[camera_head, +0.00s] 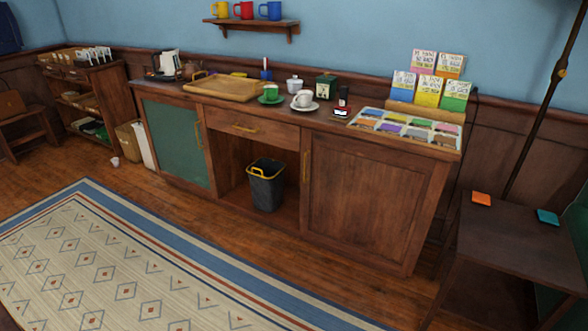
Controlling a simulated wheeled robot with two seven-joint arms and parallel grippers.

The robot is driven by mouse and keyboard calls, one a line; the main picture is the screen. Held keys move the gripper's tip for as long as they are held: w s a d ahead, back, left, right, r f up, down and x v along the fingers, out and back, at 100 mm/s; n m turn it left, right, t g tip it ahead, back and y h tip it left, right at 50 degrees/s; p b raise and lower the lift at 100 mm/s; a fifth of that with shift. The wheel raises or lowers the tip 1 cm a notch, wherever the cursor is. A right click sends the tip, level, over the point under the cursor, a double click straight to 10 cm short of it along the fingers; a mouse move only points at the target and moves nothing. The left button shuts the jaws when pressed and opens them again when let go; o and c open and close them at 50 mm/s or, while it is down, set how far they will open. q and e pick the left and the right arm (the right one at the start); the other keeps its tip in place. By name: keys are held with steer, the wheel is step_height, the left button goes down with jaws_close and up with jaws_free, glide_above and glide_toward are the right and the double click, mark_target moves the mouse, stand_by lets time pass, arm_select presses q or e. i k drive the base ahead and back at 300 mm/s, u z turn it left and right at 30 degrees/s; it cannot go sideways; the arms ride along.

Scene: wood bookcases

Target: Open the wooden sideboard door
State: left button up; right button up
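The wooden sideboard (238,116) stands against the blue wall. Its right door (358,205) is a brown wood panel, shut, with a vertical brass handle (305,168) on its left edge. Its left door (176,143) has a green panel in a wood frame and a brass handle (198,135) on its right edge; it also looks shut. A drawer with a brass handle (231,128) sits between them, above an open bay. Neither of my grippers shows in the head view.
A black bin (266,187) with a yellow rim stands in the open bay. A patterned rug (150,265) covers the floor in front. A dark side table (515,250) stands at the right. Cups, a wooden tray (224,88) and card displays (405,130) crowd the sideboard top.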

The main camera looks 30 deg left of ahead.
mark_target(377, 203)
steer(key=u, duration=0.8)
steer(key=i, duration=0.75)
steer(key=u, duration=1.15)
steer(key=i, duration=1.15)
steer(key=z, duration=0.75)
steer(key=i, duration=0.85)
steer(key=z, duration=0.7)
